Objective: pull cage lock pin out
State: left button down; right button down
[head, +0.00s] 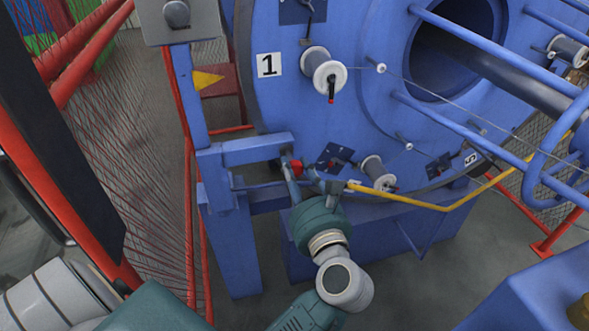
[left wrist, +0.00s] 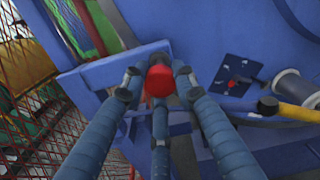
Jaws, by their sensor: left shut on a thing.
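The cage lock pin shows as a red knob (head: 297,167) at the end of the blue bracket (head: 258,149) on the post beside the big blue cage disc (head: 290,110). The knob also shows large in the left wrist view (left wrist: 160,81). My left gripper (head: 300,172) is at the knob, and its fingers (left wrist: 160,85) close around it from both sides and below. The pin's shaft is hidden behind the knob and the bracket. My right gripper is in neither view.
A yellow bar (head: 415,203) runs to the right close beside my left gripper. Wire bobbins (head: 325,72) sit on the disc. A red mesh fence (head: 130,170) stands at left. Bare grey floor (head: 420,290) lies at lower right.

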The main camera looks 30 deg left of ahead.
pick_arm(q)
jog(key=shift+r, duration=0.3)
jog(key=c, duration=1.4)
grip_release()
jog(key=shift+s, duration=0.1)
jog(key=shift+c, duration=0.2)
jog(key=shift+o, duration=0.5)
jog(key=shift+s+d, duration=0.1)
jog(key=shift+d, duration=0.05)
jog(key=shift+f, duration=0.1)
